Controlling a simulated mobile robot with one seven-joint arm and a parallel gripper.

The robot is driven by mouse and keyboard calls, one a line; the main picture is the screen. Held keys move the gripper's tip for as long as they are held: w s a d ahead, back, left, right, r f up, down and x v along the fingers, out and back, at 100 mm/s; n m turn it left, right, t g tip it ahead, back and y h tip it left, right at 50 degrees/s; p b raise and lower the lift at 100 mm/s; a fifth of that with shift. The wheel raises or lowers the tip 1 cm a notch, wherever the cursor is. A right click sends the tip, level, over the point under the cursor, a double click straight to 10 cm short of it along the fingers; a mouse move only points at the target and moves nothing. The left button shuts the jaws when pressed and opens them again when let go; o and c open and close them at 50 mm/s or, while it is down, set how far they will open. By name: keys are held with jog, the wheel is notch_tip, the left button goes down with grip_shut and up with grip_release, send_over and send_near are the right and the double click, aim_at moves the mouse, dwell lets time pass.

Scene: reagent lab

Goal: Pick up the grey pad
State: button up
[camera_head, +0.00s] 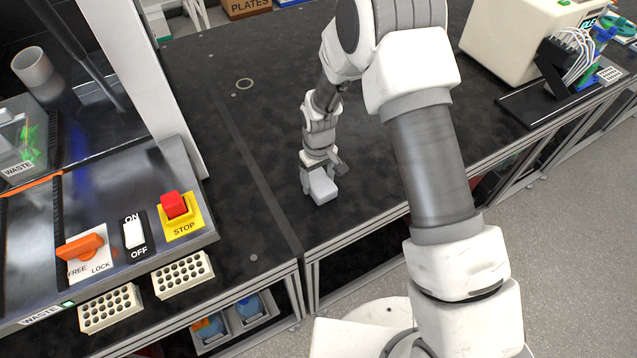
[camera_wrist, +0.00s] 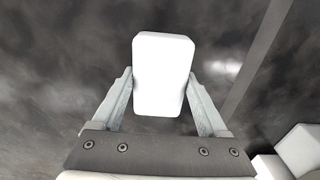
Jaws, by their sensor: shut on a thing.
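The grey pad (camera_head: 321,187) is a small, pale grey block with rounded corners, near the front edge of the black bench in the head view. In the wrist view the pad (camera_wrist: 163,74) looks nearly white and sits between the two fingers. My gripper (camera_head: 318,175) points down over it. In the wrist view my gripper (camera_wrist: 160,95) is shut on the pad, with a finger at each side. I cannot tell whether the pad touches the bench or is slightly above it.
The black bench (camera_head: 265,130) is clear around the pad. A control panel with a red stop button (camera_head: 173,205) and white tube racks (camera_head: 183,275) are at the left. A cream machine (camera_head: 510,40) stands at the back right. The bench's front edge is close to the pad.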

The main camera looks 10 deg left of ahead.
aim_at(322, 181)
jog(key=shift+r, duration=0.1)
jog(key=shift+r, duration=0.45)
jog(key=r, duration=0.2)
jog(key=d+r, duration=0.1)
jog(key=shift+s+r, duration=0.2)
jog(key=shift+r, duration=0.15)
jog(key=s+d+r+b, duration=0.1)
jog(key=s+d+r, duration=0.3)
jog(key=d, duration=0.5)
notch_tip(322, 181, up, 2)
jog(key=shift+s+d+r, duration=0.15)
jog(key=shift+s+d, duration=0.1)
jog(key=shift+s, duration=0.15)
jog(key=o, duration=0.7)
jog(key=shift+c, duration=0.2)
jog(key=c, duration=0.5)
